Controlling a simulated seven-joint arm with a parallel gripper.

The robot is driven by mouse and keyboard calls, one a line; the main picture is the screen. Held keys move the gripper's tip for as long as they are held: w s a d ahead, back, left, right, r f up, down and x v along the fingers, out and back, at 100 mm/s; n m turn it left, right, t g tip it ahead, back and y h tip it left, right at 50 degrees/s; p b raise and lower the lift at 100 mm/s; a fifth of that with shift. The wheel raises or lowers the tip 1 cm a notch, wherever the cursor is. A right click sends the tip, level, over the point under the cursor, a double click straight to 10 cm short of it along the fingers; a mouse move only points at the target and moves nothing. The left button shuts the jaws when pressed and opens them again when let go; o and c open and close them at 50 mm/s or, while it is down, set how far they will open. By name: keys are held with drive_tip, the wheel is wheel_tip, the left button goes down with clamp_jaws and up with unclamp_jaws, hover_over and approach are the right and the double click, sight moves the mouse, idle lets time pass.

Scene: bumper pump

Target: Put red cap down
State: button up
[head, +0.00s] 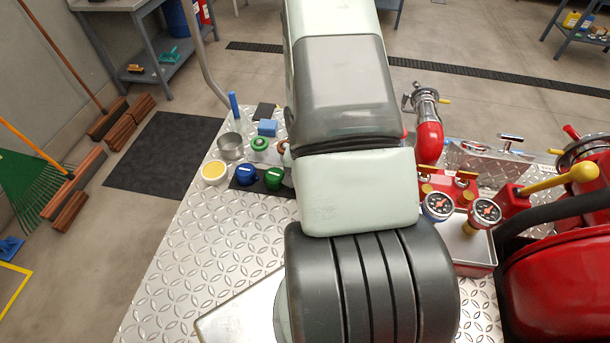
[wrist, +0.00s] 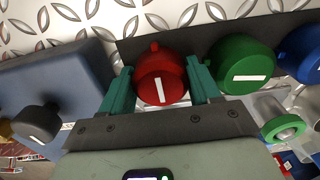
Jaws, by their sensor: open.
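The red cap (wrist: 160,75) stands in the wrist view on a dark strip (wrist: 200,38), with a white mark on its face. My gripper (wrist: 160,84) is open, with its teal fingers on either side of the cap. I cannot tell whether the fingers touch it. A green cap (wrist: 240,62) and a blue cap (wrist: 303,52) stand in a row beside it on the strip. In the head view, the blue cap (head: 246,174) and green cap (head: 272,179) show, while my arm hides the red cap and gripper.
A blue-grey block (wrist: 60,80) lies left of the gripper in the wrist view. A green ring-shaped part (wrist: 285,130) is at the right. The plate's front left is clear.

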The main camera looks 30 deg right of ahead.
wheel_tip(320, 180, up, 13)
idle(0.4)
